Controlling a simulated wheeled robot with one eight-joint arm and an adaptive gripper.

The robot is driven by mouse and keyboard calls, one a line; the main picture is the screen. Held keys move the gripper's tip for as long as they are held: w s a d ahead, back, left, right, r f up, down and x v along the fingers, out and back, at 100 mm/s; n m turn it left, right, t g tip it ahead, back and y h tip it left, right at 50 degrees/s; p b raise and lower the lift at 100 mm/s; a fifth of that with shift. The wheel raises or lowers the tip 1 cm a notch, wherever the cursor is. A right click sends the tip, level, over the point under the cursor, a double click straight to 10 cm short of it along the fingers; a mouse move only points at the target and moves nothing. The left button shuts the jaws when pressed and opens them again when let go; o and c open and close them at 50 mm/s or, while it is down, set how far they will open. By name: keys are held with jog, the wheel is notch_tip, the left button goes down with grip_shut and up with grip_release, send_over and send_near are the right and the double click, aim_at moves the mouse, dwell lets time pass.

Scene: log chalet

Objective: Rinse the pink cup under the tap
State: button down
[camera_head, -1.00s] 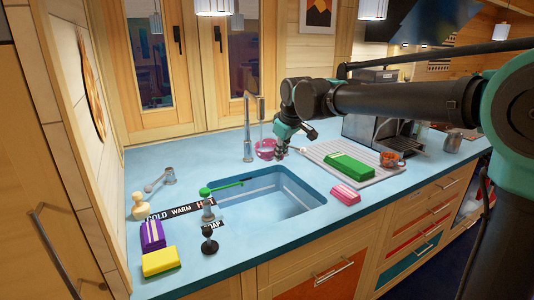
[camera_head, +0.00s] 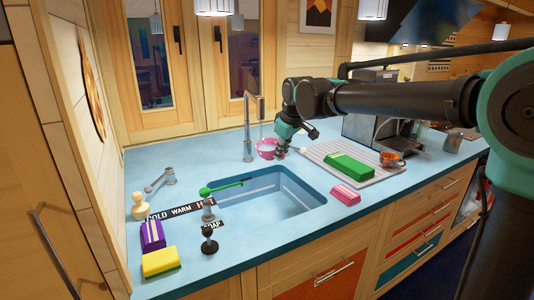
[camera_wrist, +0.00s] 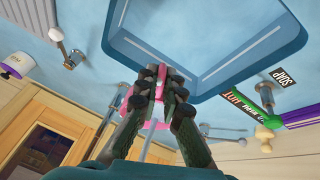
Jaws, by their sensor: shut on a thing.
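The pink cup (camera_head: 266,150) is behind the sink, below the spout of the tall metal tap (camera_head: 248,125). A thin pale line, which looks like water, runs from the spout down to the cup. My gripper (camera_head: 281,151) is at the cup's right side and shut on it. In the wrist view, pink parts of the cup (camera_wrist: 155,125) show between and behind the dark fingers (camera_wrist: 155,88), which hide much of it. The sink basin (camera_head: 315,191) lies in front of the cup. A green lever (camera_head: 222,189) stands by the COLD, WARM, HOT strip (camera_head: 181,210).
Right of the sink are a grey drainboard (camera_head: 325,150) with a green block (camera_head: 350,164), an orange cup (camera_head: 391,160) and a pink striped sponge (camera_head: 345,194). Left are a purple packet (camera_head: 152,235), a yellow sponge (camera_head: 161,262) and a dark soap pump (camera_head: 210,245).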

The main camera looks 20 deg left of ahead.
jog(key=s+d, duration=0.2)
jog(key=d, duration=0.5)
jog(key=shift+s+d, duration=0.2)
jog(key=shift+d, duration=0.1)
dwell(0.3)
dwell(1.2)
jog(key=s+d+r, duration=0.1)
jog(key=d+r, duration=0.3)
jog(key=shift+s+d, duration=0.25)
jog(key=shift+d, duration=0.15)
dwell(0.5)
